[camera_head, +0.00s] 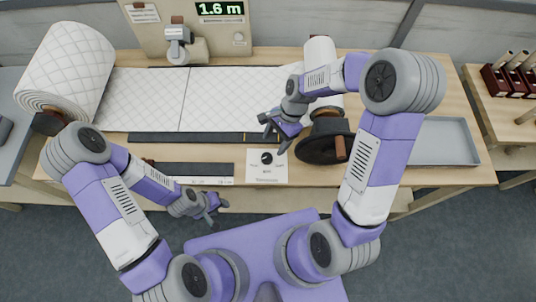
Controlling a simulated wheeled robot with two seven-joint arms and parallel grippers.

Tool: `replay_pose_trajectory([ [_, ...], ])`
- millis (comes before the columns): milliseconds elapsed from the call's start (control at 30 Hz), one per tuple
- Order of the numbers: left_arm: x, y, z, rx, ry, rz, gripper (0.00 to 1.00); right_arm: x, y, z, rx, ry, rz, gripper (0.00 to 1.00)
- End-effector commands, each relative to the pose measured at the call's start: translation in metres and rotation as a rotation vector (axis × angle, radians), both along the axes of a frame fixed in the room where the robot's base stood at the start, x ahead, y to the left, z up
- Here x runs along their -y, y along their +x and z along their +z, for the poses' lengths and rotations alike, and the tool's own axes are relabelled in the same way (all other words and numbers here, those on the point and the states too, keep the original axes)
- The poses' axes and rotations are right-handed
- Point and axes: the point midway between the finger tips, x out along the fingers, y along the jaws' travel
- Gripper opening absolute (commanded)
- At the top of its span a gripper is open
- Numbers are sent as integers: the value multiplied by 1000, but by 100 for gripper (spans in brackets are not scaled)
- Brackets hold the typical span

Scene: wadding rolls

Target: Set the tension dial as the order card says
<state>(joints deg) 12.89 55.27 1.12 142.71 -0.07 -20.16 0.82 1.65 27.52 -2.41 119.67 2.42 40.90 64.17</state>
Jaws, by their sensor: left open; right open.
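A white card or plate (267,175) lies at the table's front edge, with a round black dial-like mark (266,158) and small print too small to read. I cannot tell whether the mark is a real knob or printed. A small pale knob (239,37) sits on the back panel under the display. A white label with tiny print (143,13) is at the panel's upper left. My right gripper (274,134) is open and empty above the table, just behind the white card. My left gripper (217,206) is open and empty in front of the table edge.
A black disc with a wooden handle (318,150) is right of my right gripper. A grey tray (443,141) lies right. The display (220,8) reads 1.6 m.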

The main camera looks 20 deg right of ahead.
Motion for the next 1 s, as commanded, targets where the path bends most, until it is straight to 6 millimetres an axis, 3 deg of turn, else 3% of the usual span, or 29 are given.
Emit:
replay_pose_trajectory([
  [433, 0, 0, -11, 1, 0, 0, 40, -23, -10, -59, -4, 1, 2, 66],
  [833, 0, 0, -12, 1, 0, 0, 40, -26, -11, -67, -1, 1, 0, 66],
  [867, 0, 0, -12, 1, 0, 0, 40, -26, -11, -68, -1, 1, 0, 65],
  [1000, 0, 0, -12, 0, 0, 0, 40, -26, -11, -67, -1, 1, 0, 43],
])
